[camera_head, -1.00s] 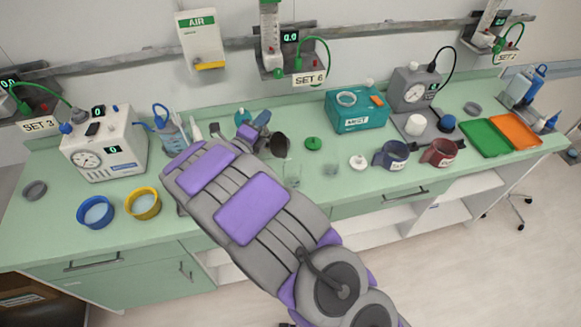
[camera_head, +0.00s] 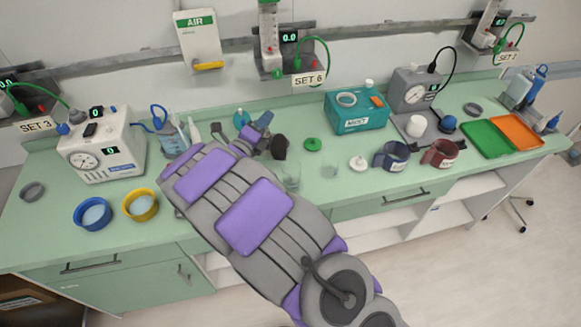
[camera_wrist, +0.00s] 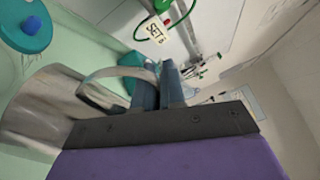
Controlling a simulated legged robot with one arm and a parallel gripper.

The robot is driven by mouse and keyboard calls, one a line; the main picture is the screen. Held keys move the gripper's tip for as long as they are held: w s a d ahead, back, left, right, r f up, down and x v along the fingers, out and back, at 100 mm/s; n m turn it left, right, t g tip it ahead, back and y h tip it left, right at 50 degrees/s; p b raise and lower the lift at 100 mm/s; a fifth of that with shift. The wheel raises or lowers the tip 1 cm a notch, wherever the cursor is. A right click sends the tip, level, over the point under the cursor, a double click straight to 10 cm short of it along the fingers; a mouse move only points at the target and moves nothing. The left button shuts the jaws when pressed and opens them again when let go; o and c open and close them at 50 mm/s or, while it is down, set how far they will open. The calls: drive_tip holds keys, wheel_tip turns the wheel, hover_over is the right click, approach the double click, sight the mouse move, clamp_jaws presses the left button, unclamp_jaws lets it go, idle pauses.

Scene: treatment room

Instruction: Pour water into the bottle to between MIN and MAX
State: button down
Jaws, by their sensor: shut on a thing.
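My gripper (camera_wrist: 160,84) is shut on the handle (camera_wrist: 125,76) of a grey jug (camera_wrist: 45,105), which fills the left of the wrist view and looks tilted. In the head view my gripper (camera_head: 255,134) is beyond my forearm, and the dark mouth of the jug (camera_head: 279,148) shows to its right. A clear, open vessel (camera_head: 290,178), probably the bottle, stands on the counter just below and right of that mouth, partly behind my arm. Its MIN and MAX marks and water level are too small to read. I cannot see any water stream.
A green disc (camera_head: 313,144), a white lid (camera_head: 358,163) and two mugs (camera_head: 392,155) lie to the right on the counter (camera_head: 340,188). A teal box (camera_head: 357,111) stands behind. Blue and yellow rings (camera_head: 141,204) and a gauge unit (camera_head: 102,148) are left. The wall rail runs behind.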

drive_tip(key=shift+s+d+r+m+b, duration=0.4)
drive_tip(key=shift+d+r+m+b, duration=0.2)
drive_tip(key=shift+m+b, duration=0.3)
idle(2.3)
drive_tip(key=shift+w+a+r+p, duration=0.1)
drive_tip(key=shift+p, duration=0.55)
drive_tip(key=a+n+p, duration=0.1)
drive_tip(key=w+a+n+p, duration=0.1)
drive_tip(key=a+f+n+p, duration=0.1)
drive_tip(key=n+p, duration=0.1)
drive_tip(key=shift+w, duration=0.25)
drive_tip(key=shift+w+a+f+n, duration=0.15)
drive_tip(key=shift+a+f+n, duration=0.05)
drive_tip(key=shift+f+n, duration=0.2)
drive_tip(key=shift+w+a+f+n, duration=0.1)
drive_tip(key=shift+a+f+n, duration=0.1)
drive_tip(key=shift+f+n, duration=0.15)
drive_tip(key=shift+f+p, duration=0.1)
drive_tip(key=shift+p, duration=0.25)
